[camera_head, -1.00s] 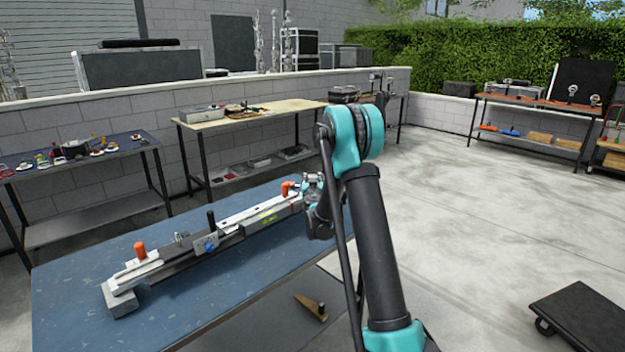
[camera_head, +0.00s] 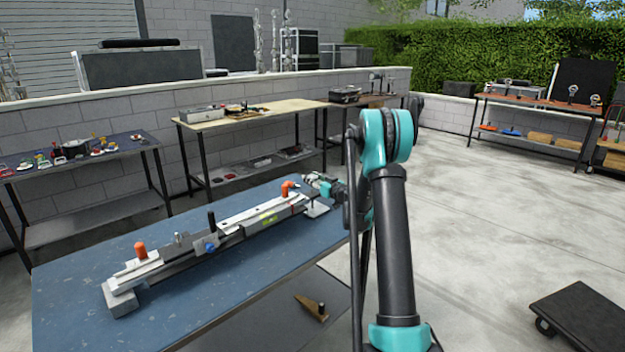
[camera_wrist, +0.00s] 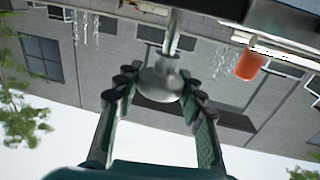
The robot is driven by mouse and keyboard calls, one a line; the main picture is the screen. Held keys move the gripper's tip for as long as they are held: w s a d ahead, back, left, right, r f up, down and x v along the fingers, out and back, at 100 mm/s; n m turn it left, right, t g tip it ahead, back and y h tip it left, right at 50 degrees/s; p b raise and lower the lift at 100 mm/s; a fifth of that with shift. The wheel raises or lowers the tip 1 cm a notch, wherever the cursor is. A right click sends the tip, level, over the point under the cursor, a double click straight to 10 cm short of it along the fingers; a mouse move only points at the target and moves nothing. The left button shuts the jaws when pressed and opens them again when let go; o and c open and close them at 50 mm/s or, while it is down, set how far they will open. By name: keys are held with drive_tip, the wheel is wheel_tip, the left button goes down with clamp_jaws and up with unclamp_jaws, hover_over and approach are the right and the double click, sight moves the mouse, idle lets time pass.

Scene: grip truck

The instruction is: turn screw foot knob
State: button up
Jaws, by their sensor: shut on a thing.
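A long metal rail device (camera_head: 225,232) lies diagonally on the blue workbench (camera_head: 75,285), with an orange handle (camera_head: 140,250) near its left end and another (camera_head: 289,187) near its right end. A metal rod (camera_wrist: 174,35) runs from the knob.
The orange handle (camera_wrist: 251,65) and dark rail edge (camera_wrist: 275,25) are close beside the gripper in the wrist view. A wedge-shaped piece (camera_head: 310,307) lies on the lower shelf. A black trolley (camera_head: 590,318) stands at the lower right. Open floor lies right of the bench.

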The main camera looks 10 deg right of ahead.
idle(0.3)
drive_tip(key=o, duration=1.2)
drive_tip(key=shift+c, duration=0.2)
drive_tip(key=v, duration=1.2)
drive_tip(key=shift+d, duration=0.2)
drive_tip(key=shift+w+r, duration=0.1)
